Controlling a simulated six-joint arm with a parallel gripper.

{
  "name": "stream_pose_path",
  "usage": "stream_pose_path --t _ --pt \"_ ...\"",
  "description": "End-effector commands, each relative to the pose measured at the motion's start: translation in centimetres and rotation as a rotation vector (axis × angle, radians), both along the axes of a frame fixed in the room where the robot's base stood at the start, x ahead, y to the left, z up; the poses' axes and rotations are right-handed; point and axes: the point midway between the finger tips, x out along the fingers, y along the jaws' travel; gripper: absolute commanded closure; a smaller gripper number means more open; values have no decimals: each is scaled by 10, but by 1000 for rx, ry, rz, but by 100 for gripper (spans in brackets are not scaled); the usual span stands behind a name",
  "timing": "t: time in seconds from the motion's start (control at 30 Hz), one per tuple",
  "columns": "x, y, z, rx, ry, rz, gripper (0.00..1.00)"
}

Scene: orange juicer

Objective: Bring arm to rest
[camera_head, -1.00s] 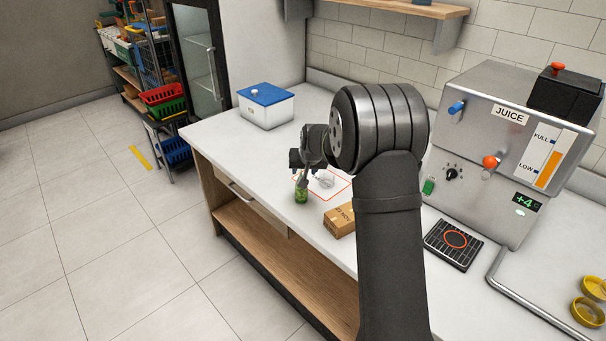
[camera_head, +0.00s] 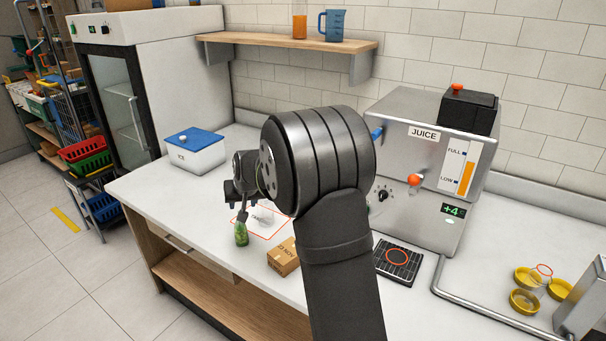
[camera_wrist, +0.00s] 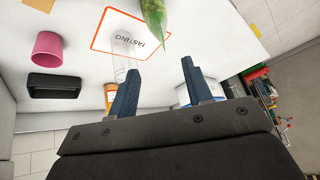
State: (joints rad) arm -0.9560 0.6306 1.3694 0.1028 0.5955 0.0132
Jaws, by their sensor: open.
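My gripper (camera_wrist: 160,65) is open, with its two dark blue fingers apart and nothing between them in the wrist view. In the head view my gripper (camera_head: 243,211) is partly hidden by my own arm, above the counter near the tasting square. The red-outlined tasting square (camera_wrist: 111,16) lies on the white counter, and it also shows in the head view (camera_head: 272,232). A clear glass (camera_wrist: 122,48) is at the square, partly behind a finger in the wrist view.
A cardboard box (camera_head: 284,257) sits right of the square. The steel juice machine (camera_head: 412,165) stands behind, with a black drip grid (camera_head: 398,262) in front. A blue-lidded white bin (camera_head: 195,153) is at back left.

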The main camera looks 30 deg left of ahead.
Motion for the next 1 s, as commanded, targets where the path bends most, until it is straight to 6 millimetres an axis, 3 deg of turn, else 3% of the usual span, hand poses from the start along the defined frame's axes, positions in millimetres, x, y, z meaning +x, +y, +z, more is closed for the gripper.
stream_pose_path --t 0.8,1.0 --pt "30 54 -103 -2 1 0 54" --pt "30 54 -79 1 -2 1 54"
